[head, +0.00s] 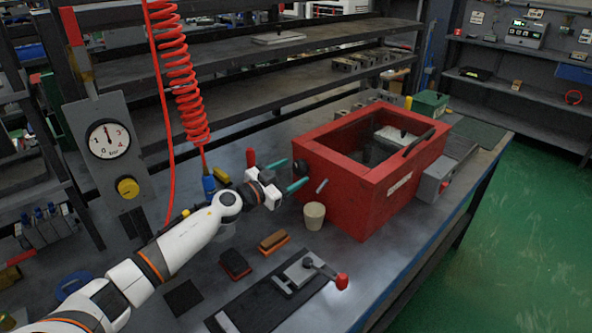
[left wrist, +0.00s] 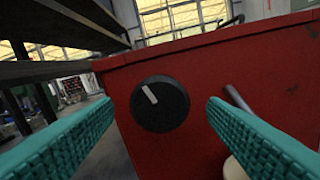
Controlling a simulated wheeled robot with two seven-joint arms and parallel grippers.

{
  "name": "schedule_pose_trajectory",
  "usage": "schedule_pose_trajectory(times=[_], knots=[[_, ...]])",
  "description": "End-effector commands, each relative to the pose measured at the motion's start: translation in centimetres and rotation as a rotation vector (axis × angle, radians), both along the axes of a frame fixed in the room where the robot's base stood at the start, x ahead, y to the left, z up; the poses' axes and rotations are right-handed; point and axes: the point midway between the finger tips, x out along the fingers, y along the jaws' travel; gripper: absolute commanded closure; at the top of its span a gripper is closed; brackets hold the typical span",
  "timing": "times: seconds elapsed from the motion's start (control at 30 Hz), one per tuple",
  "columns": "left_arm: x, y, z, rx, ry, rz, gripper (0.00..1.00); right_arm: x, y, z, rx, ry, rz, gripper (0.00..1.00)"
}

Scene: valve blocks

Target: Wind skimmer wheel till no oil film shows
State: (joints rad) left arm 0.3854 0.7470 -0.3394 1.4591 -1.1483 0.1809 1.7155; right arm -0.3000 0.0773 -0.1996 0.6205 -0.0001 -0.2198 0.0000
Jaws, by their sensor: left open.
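The red tank (head: 375,180) stands on the bench, open at the top. A black round wheel (left wrist: 160,104) with a white mark pointing up and left is on its near end face; the wheel also shows in the head view (head: 300,168). My left gripper (head: 298,170) is open in front of that face, its teal fingers on either side of the wheel in the left wrist view. I cannot tell whether they touch it. The tank's inside (head: 370,150) is dark, and I cannot tell whether oil film is there. My right gripper is not in view.
A short metal spout (head: 322,186) sticks out beside the wheel, above a beige cup (head: 314,216). A red-handled lever fixture (head: 310,272) and a brush (head: 273,242) lie nearer. A red coiled hose (head: 180,75) hangs behind my left arm. A grey box (head: 437,180) adjoins the tank's right side.

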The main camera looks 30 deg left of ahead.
Motion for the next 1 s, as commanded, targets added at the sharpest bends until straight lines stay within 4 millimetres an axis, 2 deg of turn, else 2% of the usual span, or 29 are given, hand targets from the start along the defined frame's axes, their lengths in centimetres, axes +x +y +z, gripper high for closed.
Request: schedule_pose_trajectory(times=[0.03, 0.2, 0.53, 0.57, 0.8, 1.0], knots=[[0.8, -0.2, 0.0, -0.002, -0.003, 0.002, 0.34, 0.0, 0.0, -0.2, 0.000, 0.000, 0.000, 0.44], [2.1, -0.7, -0.1, -0.001, 0.000, 0.001, 0.34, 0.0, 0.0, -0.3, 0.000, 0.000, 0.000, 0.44], [2.4, -0.8, 0.0, 0.000, 0.000, 0.000, 0.34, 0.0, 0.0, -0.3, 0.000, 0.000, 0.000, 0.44], [2.4, -0.8, 0.0, 0.000, 0.000, 0.000, 0.37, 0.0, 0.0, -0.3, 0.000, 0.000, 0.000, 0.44], [2.4, -0.8, 0.0, 0.000, 0.000, 0.000, 0.76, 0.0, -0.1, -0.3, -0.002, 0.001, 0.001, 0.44], [2.4, -0.8, 0.0, 0.010, -0.002, 0.000, 0.77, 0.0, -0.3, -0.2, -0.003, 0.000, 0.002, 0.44]])
